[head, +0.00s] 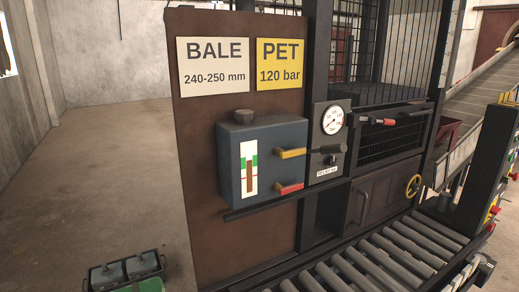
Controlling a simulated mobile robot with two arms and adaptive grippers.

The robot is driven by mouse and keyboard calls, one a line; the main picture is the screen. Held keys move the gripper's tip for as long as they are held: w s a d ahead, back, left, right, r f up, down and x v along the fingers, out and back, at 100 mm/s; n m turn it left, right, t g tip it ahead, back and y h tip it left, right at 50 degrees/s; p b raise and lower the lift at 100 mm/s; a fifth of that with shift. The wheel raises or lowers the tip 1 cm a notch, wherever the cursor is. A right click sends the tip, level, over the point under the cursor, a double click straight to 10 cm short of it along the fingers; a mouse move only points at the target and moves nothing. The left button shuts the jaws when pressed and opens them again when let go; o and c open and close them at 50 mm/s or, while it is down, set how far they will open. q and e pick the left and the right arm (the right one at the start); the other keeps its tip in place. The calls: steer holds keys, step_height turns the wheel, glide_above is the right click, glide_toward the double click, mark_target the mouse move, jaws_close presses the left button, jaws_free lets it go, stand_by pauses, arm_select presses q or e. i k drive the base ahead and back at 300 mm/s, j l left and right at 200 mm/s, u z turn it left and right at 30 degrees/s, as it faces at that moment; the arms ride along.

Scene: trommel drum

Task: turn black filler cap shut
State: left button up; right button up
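The dark filler cap (243,116) sits on top of the blue-grey tank (285,137), toward its left end. It looks like a low, faceted knob; whether it is tight or loose cannot be told. The tank is fixed to a brown panel (207,200) and has a sight gauge (249,168) with green, white and red-brown bands on its front. Neither of my grippers is in view, and nothing is touching the cap.
A pressure gauge (333,120) is to the right. A roller conveyor (385,262) runs below.

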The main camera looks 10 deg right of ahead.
mark_target(242, 115)
steer(key=l+u, duration=0.4)
steer(key=k+l+u, duration=0.1)
steer(key=l+u, duration=0.25)
